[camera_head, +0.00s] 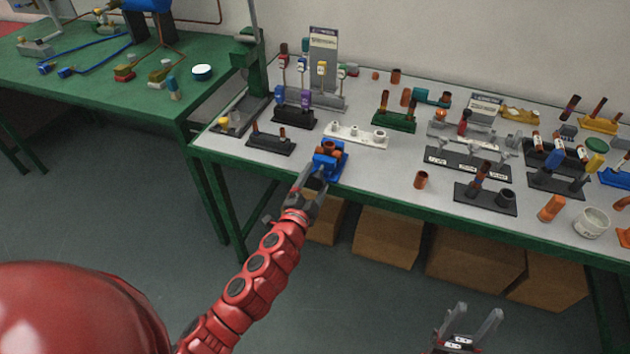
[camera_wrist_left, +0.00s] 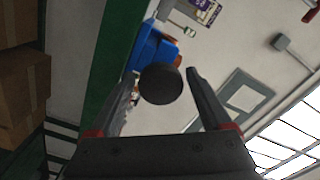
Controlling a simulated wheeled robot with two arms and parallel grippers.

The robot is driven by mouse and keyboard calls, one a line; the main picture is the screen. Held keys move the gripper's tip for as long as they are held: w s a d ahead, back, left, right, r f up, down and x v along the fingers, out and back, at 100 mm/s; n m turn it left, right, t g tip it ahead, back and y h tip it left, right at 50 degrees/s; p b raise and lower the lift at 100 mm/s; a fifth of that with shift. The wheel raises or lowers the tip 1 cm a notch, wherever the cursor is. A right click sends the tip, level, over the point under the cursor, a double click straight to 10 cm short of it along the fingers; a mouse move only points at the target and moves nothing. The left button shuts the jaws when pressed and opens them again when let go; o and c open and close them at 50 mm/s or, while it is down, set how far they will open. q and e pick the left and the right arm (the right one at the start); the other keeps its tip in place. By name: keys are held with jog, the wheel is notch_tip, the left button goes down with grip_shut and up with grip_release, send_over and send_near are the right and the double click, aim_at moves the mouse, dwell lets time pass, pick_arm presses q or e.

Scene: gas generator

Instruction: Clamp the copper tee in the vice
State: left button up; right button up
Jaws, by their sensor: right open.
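The small blue vice (camera_head: 330,163) stands at the front edge of the grey-white table. The copper tee (camera_head: 327,149) sits at the top of the vice, between its jaws as far as I can see; how tightly it is held I cannot tell. My left gripper (camera_head: 312,182) is at the vice's front. In the left wrist view its fingers (camera_wrist_left: 161,76) are apart, with a dark round knob (camera_wrist_left: 160,84) between their tips and the blue vice (camera_wrist_left: 153,48) behind. Contact with the knob is unclear. My right gripper (camera_head: 479,322) is open and empty, low in front of the table.
Cardboard boxes (camera_head: 385,233) are under the table. The table's front is clear between vice and fitting.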

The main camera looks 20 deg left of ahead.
pick_arm(q)
jog(key=shift+o, duration=0.3)
jog(key=shift+s, duration=0.25)
jog(key=s, duration=1.7)
jog(key=shift+a, duration=0.3)
